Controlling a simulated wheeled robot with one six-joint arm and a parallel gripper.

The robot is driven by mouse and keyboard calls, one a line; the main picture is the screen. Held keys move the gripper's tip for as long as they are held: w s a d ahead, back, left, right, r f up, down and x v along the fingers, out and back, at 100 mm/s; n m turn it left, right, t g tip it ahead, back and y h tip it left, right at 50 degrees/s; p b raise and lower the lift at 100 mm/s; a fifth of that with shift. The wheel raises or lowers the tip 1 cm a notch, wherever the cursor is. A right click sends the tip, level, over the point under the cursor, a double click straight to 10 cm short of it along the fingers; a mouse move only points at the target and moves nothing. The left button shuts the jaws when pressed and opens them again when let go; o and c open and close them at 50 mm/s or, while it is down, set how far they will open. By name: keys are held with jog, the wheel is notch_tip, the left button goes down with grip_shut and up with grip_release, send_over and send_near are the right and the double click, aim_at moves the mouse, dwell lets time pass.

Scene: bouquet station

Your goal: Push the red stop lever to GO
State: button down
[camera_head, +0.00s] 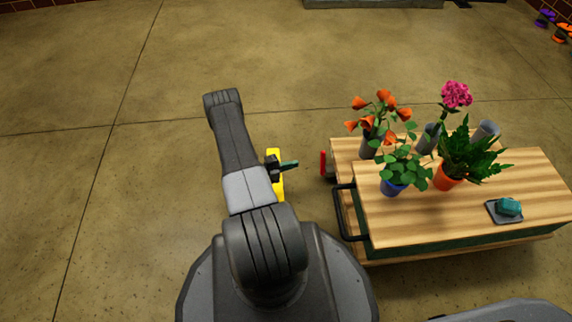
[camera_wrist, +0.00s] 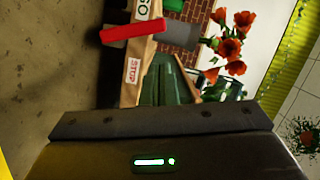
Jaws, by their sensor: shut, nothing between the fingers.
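The red stop lever (camera_head: 323,163) sticks up at the left end of the wooden bench. In the wrist view the red lever (camera_wrist: 131,31) lies across the picture, between a white GO label (camera_wrist: 143,9) and a white STOP label (camera_wrist: 132,71).
The bench (camera_head: 510,175) carries orange flowers (camera_head: 380,105), a pink flower (camera_head: 456,94), a blue pot (camera_head: 393,188), an orange pot (camera_head: 446,179) and a dark tray with a teal block (camera_head: 508,206). A black handle (camera_head: 346,215) juts from its left side. Floor left of it is clear.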

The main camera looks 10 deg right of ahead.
jog(key=shift+s+a, duration=0.15)
jog(key=shift+a, duration=1)
jog(key=shift+d, duration=0.1)
jog(key=b, duration=0.2)
send_near(323, 163)
jog(key=d+r, duration=0.3)
jog(key=d, duration=0.1)
jog(key=shift+s+d+f+m+h+b, duration=0.2)
jog(key=shift+s+d+m, duration=0.3)
jog(key=shift+s+m, duration=0.25)
jog(key=shift+s+d+f+m+h+b, duration=0.1)
jog(key=shift+s+d+f+m+b, duration=0.1)
jog(key=shift+s+d+m, duration=0.4)
jog(key=shift+s+d+f+m+h+b, duration=0.15)
jog(key=shift+s+d+m, duration=0.25)
jog(key=shift+s+m, duration=0.4)
